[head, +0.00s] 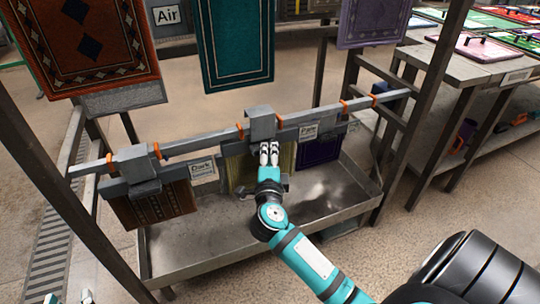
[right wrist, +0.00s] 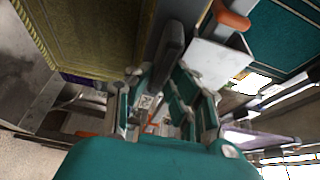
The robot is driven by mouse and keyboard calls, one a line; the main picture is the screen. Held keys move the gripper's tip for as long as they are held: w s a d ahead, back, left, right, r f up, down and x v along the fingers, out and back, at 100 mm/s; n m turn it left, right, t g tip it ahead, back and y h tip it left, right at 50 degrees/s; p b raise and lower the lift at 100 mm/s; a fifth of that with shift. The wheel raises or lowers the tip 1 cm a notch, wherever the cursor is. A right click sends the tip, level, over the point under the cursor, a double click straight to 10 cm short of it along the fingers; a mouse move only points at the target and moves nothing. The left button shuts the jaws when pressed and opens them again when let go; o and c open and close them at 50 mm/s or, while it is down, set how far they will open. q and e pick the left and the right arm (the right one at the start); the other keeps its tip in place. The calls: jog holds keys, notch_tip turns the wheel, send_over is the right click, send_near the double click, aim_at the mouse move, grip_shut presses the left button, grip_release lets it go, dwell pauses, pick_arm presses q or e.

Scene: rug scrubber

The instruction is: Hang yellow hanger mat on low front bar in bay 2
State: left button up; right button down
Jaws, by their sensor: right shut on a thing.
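The yellow hanger mat (head: 243,174) hangs below a grey hanger at the middle of the low front bar (head: 210,137). The hanger's grey hook block (head: 262,124) appears over the bar between orange rings; I cannot tell whether it rests on it. My right gripper (head: 268,152) is shut on the hanger, in front of the bar, and covers part of the mat. In the right wrist view the yellow mat (right wrist: 85,35) is at upper left, beside the fingers (right wrist: 165,110). Small parts at the head view's lower left edge look like my left gripper (head: 68,297), mostly cut off.
A brown patterned mat (head: 152,205) hangs left on the same bar, a purple mat (head: 318,150) right. Signs (head: 203,169) hang between them. A metal tray (head: 215,243) lies below. Red (head: 85,45) and teal (head: 235,45) mats hang above. Dark posts (head: 430,100) flank the rack.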

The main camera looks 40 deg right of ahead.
pick_arm(q)
notch_tip(320, 180, up, 6)
jog(key=d+t+h+b, duration=0.1)
jog(key=t, duration=0.2)
jog(key=shift+w+t, duration=0.25)
jog(key=shift+t, duration=0.05)
pick_arm(e)
jog(key=shift+f, duration=1.2)
